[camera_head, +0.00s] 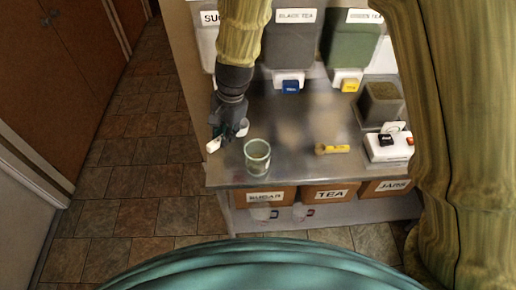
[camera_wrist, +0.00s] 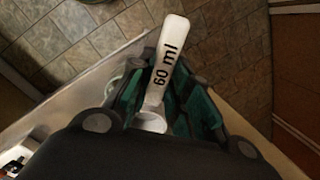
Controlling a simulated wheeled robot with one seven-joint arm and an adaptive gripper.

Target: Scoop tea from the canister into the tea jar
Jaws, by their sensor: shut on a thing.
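My gripper (camera_head: 224,132) is shut on a white scoop (camera_head: 212,145) above the left edge of the metal counter. In the wrist view the scoop handle (camera_wrist: 166,65), marked "60 ml", sticks out between the fingers; its bowl is partly hidden by my gripper. What the bowl holds cannot be told. An open glass jar (camera_head: 257,165) stands on the counter's front left, right of my gripper and apart from it. At the back stand a container labelled BLACK TEA (camera_head: 294,45) and a green one labelled GREEN TEA (camera_head: 350,45). Their insides are not visible.
A SUGAR container (camera_head: 207,45) stands back left, partly behind my arm. A yellow object (camera_head: 332,149) lies mid-counter. A white device with switches (camera_head: 388,150) and a dark box (camera_head: 382,103) stand right. Labelled boxes, one marked TEA (camera_head: 330,194), sit below the counter (camera_head: 290,160).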

